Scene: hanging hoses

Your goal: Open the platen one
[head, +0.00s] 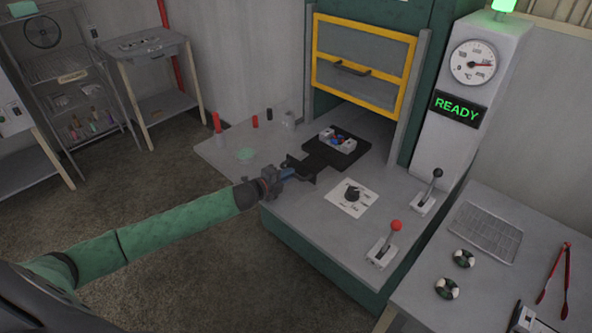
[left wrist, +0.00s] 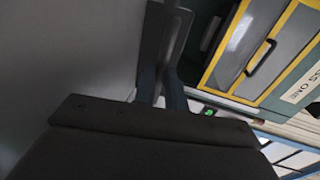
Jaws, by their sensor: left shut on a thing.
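The press (head: 385,160) has a yellow-framed guard (head: 362,62) with a dark handle; an opening shows below it. A black plate (head: 318,156) lies at that opening, bearing a light mould (head: 337,141) with blue and red bits. My left gripper (head: 293,170) is shut on the dark handle at the plate's near left end. In the left wrist view its blue fingers (left wrist: 160,88) close around a dark bar (left wrist: 172,40); the palm hides much below. The gauge post shows a green READY sign (head: 458,107). My right gripper is out of view.
The right table holds a wire rack (head: 485,231), two rings (head: 455,275) and red tongs (head: 556,275). Red and black pegs stand at the deck's back left.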

